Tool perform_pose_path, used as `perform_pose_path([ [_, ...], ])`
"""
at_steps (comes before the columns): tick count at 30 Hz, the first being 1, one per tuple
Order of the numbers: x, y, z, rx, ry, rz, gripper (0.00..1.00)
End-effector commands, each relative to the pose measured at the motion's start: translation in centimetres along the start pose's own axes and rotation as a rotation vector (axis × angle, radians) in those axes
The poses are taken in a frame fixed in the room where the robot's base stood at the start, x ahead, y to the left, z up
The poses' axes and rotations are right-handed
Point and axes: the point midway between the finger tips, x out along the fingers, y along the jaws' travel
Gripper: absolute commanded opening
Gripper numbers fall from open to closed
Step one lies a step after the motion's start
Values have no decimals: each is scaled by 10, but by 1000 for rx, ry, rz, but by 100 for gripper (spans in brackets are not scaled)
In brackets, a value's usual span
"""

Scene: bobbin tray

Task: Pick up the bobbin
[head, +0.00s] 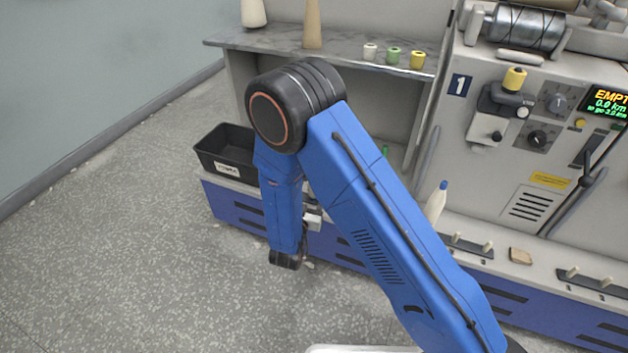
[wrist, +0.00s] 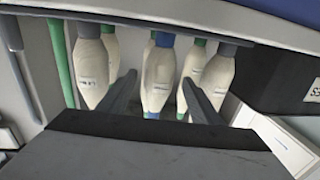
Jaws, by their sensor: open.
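In the wrist view several cream-wound bobbins stand side by side in a row, with grey, green and blue tube ends. A bobbin with a blue end (wrist: 157,76) is in the middle, between the two fingers of my gripper (wrist: 163,88). My gripper is open, and I cannot tell whether a finger touches any bobbin. One bobbin with a grey end (wrist: 88,72) is left of the left finger, and another (wrist: 217,76) is by the right finger. In the head view my arm hides the gripper's fingers and this row.
A black bin (head: 225,165) stands left of my arm. A cream bobbin with a blue tip (head: 436,203) stands right of my arm by the machine (head: 480,170). Small white, green and yellow spools (head: 417,60) sit on the shelf (head: 270,40). The floor at left is clear.

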Motion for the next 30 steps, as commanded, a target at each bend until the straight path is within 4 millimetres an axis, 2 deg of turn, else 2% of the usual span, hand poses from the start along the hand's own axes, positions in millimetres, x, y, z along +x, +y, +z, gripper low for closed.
perform_pose_path([
  [3,11,1,0,0,0,2,58],
  [11,23,1,0,0,0,2,58],
  [21,64,2,1,0,0,2,58],
  [28,66,2,1,0,0,0,58],
  [29,66,2,1,0,0,0,54],
  [30,66,2,1,0,0,0,44],
])
